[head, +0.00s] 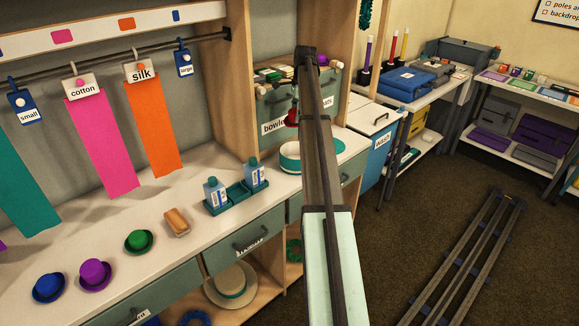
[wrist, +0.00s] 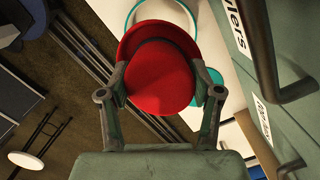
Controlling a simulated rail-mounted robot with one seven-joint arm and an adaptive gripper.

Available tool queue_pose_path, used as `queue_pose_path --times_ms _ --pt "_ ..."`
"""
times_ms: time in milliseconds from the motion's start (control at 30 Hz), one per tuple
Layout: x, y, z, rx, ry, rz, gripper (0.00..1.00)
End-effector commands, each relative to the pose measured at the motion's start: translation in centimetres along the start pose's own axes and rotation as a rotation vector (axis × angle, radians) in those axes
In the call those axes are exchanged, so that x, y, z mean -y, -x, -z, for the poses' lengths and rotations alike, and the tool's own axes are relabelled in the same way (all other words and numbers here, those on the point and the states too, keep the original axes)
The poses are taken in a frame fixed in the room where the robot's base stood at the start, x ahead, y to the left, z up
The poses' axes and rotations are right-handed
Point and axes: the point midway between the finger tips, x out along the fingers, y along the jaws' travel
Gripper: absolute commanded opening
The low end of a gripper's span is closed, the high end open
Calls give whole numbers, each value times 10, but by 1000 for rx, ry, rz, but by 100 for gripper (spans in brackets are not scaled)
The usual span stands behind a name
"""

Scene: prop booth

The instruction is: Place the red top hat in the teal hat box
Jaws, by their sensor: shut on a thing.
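The red top hat (wrist: 160,72) is held between the two fingers of my gripper (wrist: 161,88) in the wrist view. In the head view only a small part of the red hat (head: 291,118) shows beside my arm, above the counter. The teal hat box (head: 290,157), white with a teal band, stands open on the counter just below the hat. Its teal rim (wrist: 133,12) shows behind the hat in the wrist view. The hat is above the box and apart from it. My arm hides most of the gripper in the head view.
A teal disc, perhaps a lid (head: 330,146), lies right of the box. A teal caddy (head: 232,204) with blue bottles, a brush (head: 176,221) and small green, purple and blue hats stand to the left. A teal drawer cabinet (head: 275,108) stands close behind.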

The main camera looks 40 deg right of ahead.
Motion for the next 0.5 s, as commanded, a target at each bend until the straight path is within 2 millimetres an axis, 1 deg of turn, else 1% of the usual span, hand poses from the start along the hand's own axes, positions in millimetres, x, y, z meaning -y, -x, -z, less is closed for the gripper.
queue_pose_path --times_ms 67,167,500 --pt "-1 -9 1 0 0 -2 43" --pt "-2 -27 3 0 0 -3 43" --pt "-2 -108 13 0 0 -3 43"
